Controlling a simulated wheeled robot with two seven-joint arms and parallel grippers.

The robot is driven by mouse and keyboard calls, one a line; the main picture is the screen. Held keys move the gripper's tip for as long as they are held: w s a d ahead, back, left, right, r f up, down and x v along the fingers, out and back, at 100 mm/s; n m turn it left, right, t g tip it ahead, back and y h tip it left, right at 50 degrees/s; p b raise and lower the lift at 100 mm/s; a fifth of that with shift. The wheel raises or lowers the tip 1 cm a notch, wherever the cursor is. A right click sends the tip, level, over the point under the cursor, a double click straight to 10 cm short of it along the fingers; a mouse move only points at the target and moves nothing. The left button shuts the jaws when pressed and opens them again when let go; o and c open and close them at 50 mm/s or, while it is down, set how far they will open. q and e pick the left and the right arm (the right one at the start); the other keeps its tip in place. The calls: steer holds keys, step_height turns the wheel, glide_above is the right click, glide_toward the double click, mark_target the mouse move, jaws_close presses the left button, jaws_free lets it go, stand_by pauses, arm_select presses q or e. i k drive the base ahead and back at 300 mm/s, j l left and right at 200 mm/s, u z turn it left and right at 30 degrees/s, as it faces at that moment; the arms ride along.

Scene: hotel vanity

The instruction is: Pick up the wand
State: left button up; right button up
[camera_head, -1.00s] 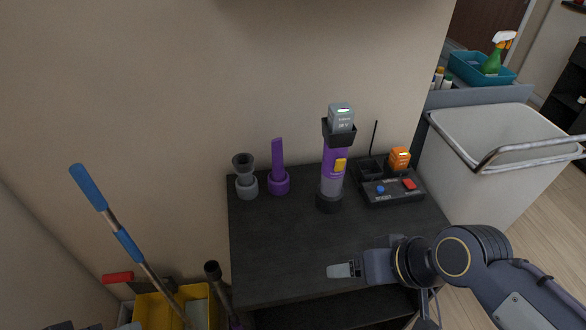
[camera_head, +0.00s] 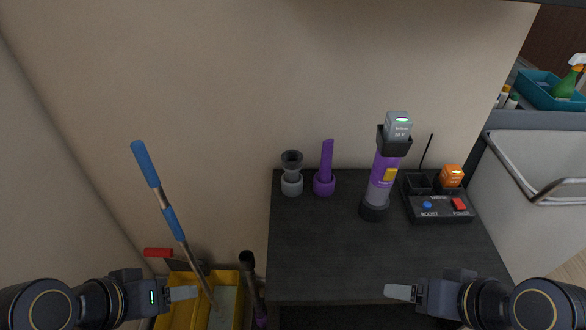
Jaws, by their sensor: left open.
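A long dark tube with a purple lower part, probably the wand (camera_head: 251,276), leans upright beside the dark cabinet's left side. Its lower end is out of view. My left gripper (camera_head: 194,293) is open and empty, in front of the yellow mop bucket (camera_head: 174,307) and left of the tube. My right gripper (camera_head: 392,291) is over the cabinet's front edge with nothing visible in it; its finger gap does not show. A purple hand vacuum (camera_head: 383,175) stands on the cabinet top, with a purple nozzle (camera_head: 326,165) and a grey nozzle (camera_head: 292,178) to its left.
A mop with a blue handle (camera_head: 146,164) leans out of the bucket close to the tube. A charger dock (camera_head: 438,208) with an orange battery (camera_head: 451,175) is at the cabinet's right. The front of the dark cabinet top (camera_head: 320,255) is bare. A pale cart bin (camera_head: 525,205) stands at right.

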mark_target(247, 258)
steer(key=k+u, duration=0.25)
steer(key=k, duration=0.2)
steer(key=k+j+u, duration=0.1)
steer(key=k+u, duration=0.15)
steer(key=k, duration=0.2)
